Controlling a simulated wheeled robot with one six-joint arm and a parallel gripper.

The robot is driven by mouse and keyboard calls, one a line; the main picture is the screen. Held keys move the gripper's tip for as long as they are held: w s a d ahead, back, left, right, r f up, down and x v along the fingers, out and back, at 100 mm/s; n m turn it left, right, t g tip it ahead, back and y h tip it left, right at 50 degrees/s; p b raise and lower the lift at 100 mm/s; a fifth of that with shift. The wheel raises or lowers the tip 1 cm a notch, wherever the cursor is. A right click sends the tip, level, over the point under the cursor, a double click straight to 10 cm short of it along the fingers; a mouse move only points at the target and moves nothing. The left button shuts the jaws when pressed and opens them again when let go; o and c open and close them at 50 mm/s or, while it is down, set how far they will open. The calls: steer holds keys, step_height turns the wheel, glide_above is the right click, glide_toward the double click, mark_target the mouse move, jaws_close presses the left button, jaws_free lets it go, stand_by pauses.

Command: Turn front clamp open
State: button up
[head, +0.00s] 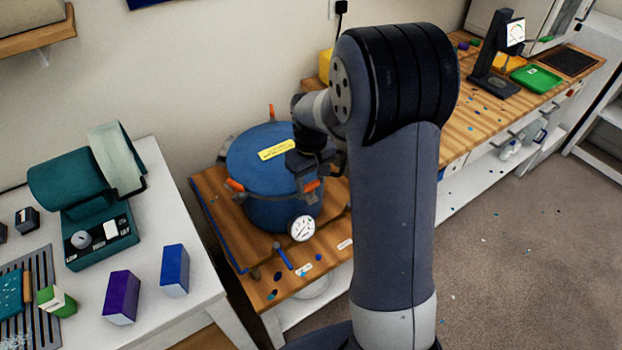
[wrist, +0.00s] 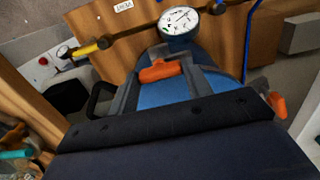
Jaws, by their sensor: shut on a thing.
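The blue pressure pot (head: 262,160) stands on the wooden bench with its lid on and a yellow label on top. Orange-tipped clamps sit around its rim: one at the left (head: 235,184) and one at the back (head: 271,111). My gripper (head: 311,184) is at the pot's front right rim. In the wrist view, my gripper (wrist: 163,80) has its grey fingers on either side of the orange handle of the front clamp (wrist: 160,71) and is shut on it. Another orange handle (wrist: 277,105) shows at the right there. My wrist hides part of the lid.
A round gauge (head: 302,228) is at the pot's front; it also shows in the wrist view (wrist: 178,21). A blue-handled valve (head: 282,256) lies below it. A white table (head: 205,268) with a green machine (head: 95,190) and several boxes is at the left. Open floor lies at the right.

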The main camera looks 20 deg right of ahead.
mark_target(311, 183)
stand_by(0.3)
steer(key=o, duration=1)
step_height(311, 183, up, 11)
steer(key=shift+f, duration=0.1)
step_height(311, 183, down, 11)
steer(key=shift+r, duration=0.2)
steer(key=shift+f, duration=0.1)
stand_by(0.3)
